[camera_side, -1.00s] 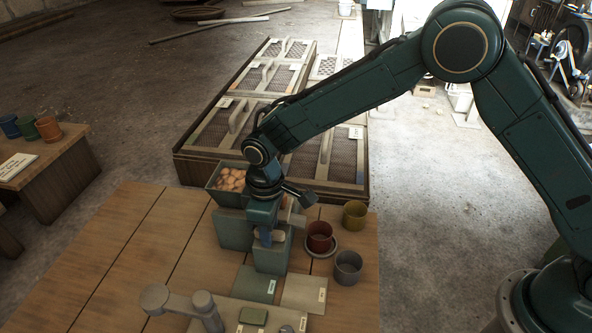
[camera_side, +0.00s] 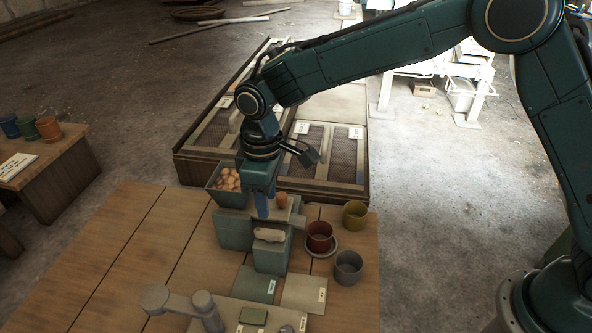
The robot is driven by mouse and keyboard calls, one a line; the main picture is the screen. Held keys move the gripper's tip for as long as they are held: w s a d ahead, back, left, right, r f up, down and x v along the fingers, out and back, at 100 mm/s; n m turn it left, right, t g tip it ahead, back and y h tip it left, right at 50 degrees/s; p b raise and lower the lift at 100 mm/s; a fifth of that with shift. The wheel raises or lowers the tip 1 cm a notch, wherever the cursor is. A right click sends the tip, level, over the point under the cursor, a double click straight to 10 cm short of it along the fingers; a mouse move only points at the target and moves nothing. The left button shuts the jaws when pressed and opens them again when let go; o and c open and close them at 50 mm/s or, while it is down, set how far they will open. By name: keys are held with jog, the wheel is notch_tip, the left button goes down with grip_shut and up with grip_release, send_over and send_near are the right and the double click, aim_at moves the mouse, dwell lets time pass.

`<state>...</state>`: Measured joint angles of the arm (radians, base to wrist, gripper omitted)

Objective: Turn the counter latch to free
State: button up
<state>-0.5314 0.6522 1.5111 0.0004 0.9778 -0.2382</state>
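A grey-green block (camera_side: 272,259) stands on the wooden table. A pale, rounded handle-like piece (camera_side: 268,235) lies sideways across its upper front and looks like the counter latch; I cannot read any mark that confirms it. My gripper (camera_side: 262,212) points down above and slightly left of this piece, with its blue fingers apart from it. The fingers overlap in this view, so their opening is unclear. I see nothing held between them. A brown egg (camera_side: 281,200) sits at the top of the block, just right of my gripper.
A bin of eggs (camera_side: 214,190) stands behind left. Red (camera_side: 319,235), yellow (camera_side: 355,213) and grey (camera_side: 348,266) cups stand at right. A grey lever device (camera_side: 180,300) and flat labelled plates (camera_side: 304,294) lie in front. The left tabletop is clear.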

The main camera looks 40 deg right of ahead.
notch_tip(320, 180, up, 5)
jog(key=shift+f, duration=0.1)
dwell(0.5)
jog(key=s+d+r+m+t, duration=0.1)
jog(key=s+d+r+m, duration=0.1)
jog(key=s+d+r, duration=0.5)
jog(key=s+d+r+m+t, duration=0.25)
jog(key=d+r, duration=0.35)
jog(key=d, duration=0.4)
jog(key=s+d+f+m+t, duration=0.1)
jog(key=s+d, duration=0.3)
jog(key=s, duration=0.5)
jog(key=s+d+m+t, duration=0.1)
jog(key=s+d+m, duration=0.2)
jog(key=s+d, duration=0.2)
jog(key=s, duration=0.3)
jog(key=shift+s+d+f, duration=0.2)
jog(key=shift+s+f, duration=0.15)
